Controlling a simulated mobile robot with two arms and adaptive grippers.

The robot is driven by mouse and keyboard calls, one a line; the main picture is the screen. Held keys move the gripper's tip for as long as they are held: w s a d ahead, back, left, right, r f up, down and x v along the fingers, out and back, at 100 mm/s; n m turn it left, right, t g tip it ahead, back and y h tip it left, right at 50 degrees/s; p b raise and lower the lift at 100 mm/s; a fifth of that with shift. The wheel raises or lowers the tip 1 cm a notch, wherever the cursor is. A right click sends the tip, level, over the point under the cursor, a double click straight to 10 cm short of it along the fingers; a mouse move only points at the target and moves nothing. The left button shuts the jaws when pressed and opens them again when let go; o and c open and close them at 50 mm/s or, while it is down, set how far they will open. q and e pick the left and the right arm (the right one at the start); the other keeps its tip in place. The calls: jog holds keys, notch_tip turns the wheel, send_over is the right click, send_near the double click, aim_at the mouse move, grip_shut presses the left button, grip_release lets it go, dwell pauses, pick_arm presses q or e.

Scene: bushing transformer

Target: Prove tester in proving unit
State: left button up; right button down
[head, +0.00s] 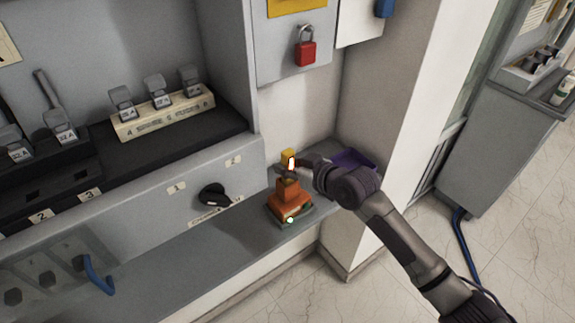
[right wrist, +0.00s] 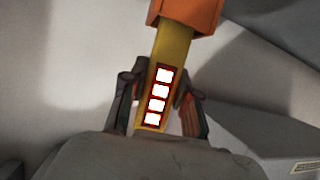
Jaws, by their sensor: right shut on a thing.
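The yellow tester (head: 289,156) stands roughly upright above the orange proving unit (head: 290,207) on the grey ledge. In the right wrist view the tester (right wrist: 174,48) shows several lit white windows framed in red. Its far end meets an orange part (right wrist: 188,12); I cannot tell whether it is seated inside it. A small pale green light shows on the front of the proving unit. My right gripper (head: 297,166) comes from the right and is shut on the tester, a finger on each side in the right wrist view (right wrist: 162,92). My left gripper is not in view.
A purple tray-like thing (head: 352,159) lies behind my right wrist. A black rotary handle (head: 213,195) sticks out left of the proving unit. A red padlock (head: 305,49) hangs above. Labelled fuse carriers (head: 157,90) stand on the shelf.

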notch_tip(320, 180, up, 9)
jog(key=p, duration=0.8)
